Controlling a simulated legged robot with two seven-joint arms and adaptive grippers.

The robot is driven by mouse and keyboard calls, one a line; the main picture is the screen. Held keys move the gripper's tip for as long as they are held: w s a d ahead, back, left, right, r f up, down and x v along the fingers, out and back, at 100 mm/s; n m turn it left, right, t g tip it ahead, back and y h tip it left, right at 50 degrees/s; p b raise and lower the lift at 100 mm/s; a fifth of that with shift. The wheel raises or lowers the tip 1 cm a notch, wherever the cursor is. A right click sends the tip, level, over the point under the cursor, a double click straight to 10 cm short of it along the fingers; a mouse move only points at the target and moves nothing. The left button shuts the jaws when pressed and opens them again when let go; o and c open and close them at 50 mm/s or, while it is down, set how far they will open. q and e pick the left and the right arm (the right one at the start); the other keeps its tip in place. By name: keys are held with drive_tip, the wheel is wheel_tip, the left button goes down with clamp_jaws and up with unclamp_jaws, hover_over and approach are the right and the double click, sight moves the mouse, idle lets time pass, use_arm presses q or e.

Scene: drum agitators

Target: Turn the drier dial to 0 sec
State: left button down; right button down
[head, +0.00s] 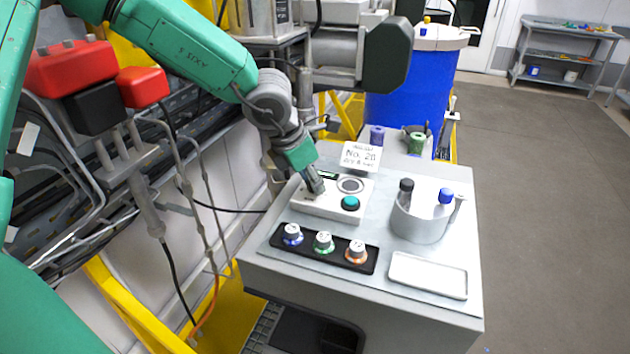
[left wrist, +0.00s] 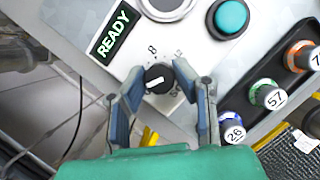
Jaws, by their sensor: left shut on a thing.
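The drier is a white box (head: 330,210) on the grey cart top, with a teal button (head: 350,203) and a round grey disc (head: 350,185). In the left wrist view its display reads READY (left wrist: 114,33). The black drier dial (left wrist: 158,78) has a white pointer line and printed numbers around it; an 8 is legible, and the exact setting is not clear. My left gripper (left wrist: 160,80) has one finger on each side of the dial and is shut on it. In the head view the left gripper (head: 315,185) hides the dial. My right gripper is not in view.
Numbered vials (head: 323,241) stand in a black rack (head: 318,252) in front of the drier. A round holder (head: 418,225) with dark and blue-capped items and a white tray (head: 428,275) are to the right. A sign (head: 360,156) stands behind the box.

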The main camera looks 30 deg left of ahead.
use_arm(q)
drive_tip(key=shift+s+f, duration=0.1)
drive_tip(key=shift+f, duration=0.1)
drive_tip(key=shift+a+f+n+b, duration=0.15)
drive_tip(key=shift+n+b, duration=0.25)
drive_tip(key=shift+b, duration=0.2)
drive_tip(key=n+y+b, duration=0.1)
drive_tip(key=n+b, duration=0.1)
drive_tip(key=shift+d+n, duration=0.2)
drive_tip(key=shift+n, duration=0.2)
drive_tip(key=shift+r+n+y+b, duration=0.2)
drive_tip(key=shift+n+y+b, duration=0.15)
drive_tip(key=shift+n, duration=0.35)
drive_tip(key=c, duration=1.3)
unclamp_jaws()
drive_tip(key=shift+r, duration=0.1)
